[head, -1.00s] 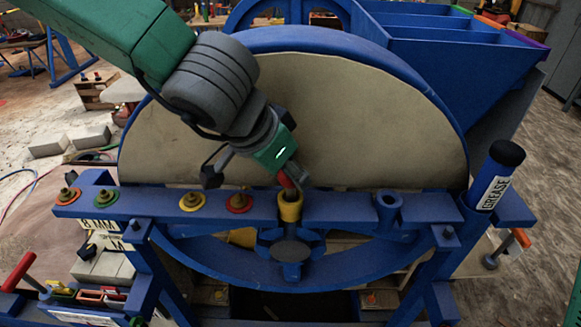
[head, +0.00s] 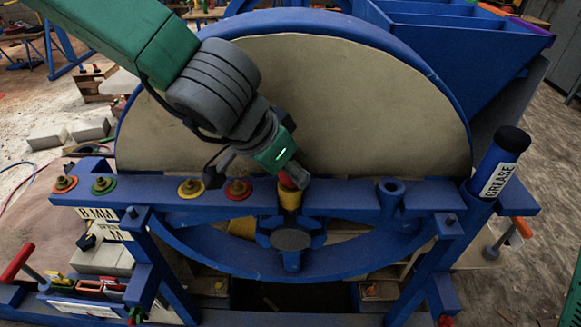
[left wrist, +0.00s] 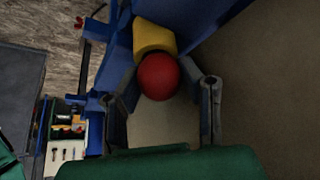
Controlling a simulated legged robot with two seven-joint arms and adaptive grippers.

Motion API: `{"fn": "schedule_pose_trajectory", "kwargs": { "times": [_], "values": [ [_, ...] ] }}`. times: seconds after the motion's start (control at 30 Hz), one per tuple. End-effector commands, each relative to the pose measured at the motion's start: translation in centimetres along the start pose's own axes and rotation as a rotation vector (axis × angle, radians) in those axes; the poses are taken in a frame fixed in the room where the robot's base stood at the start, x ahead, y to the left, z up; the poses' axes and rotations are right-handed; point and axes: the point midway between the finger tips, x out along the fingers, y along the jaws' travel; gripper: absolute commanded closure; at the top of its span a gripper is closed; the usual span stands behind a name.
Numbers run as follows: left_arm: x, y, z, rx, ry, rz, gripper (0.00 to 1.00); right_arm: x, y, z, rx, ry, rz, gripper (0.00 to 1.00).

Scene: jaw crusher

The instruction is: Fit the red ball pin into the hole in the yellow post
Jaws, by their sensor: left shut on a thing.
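My left gripper (head: 293,180) is shut on the red ball pin, pointing down at the top of the yellow post. The pin's red ball (head: 287,182) shows beside a grey finger, directly above the yellow post (head: 289,199). The post stands upright on the blue beam. In the left wrist view the red ball (left wrist: 158,76) sits between the two fingers and overlaps the yellow post (left wrist: 154,38). The pin's shank and the post's hole are hidden, so I cannot tell how deep the pin sits. My right gripper is out of view.
The blue beam (head: 340,196) carries red, green and yellow ringed studs to the left and an empty blue socket (head: 390,190) to the right. A big wheel (head: 350,110) rises close behind. A grease tube (head: 500,165) stands at the right end.

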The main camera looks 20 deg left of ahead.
Motion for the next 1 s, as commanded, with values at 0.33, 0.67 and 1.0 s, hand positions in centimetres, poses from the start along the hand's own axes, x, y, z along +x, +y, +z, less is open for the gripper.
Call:
{"fn": "schedule_pose_trajectory", "kwargs": {
  "times": [0.33,0.67,1.0],
  "values": [
    [0.0,0.0,0.0,0.000,0.001,0.000,0.43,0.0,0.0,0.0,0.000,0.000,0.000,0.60],
    [0.1,-0.1,-0.1,-0.001,0.002,-0.002,0.43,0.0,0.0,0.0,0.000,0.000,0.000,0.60],
    [-3.5,-0.1,-0.2,0.000,0.008,-0.003,0.43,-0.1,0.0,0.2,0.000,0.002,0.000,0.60]
  ]
}}
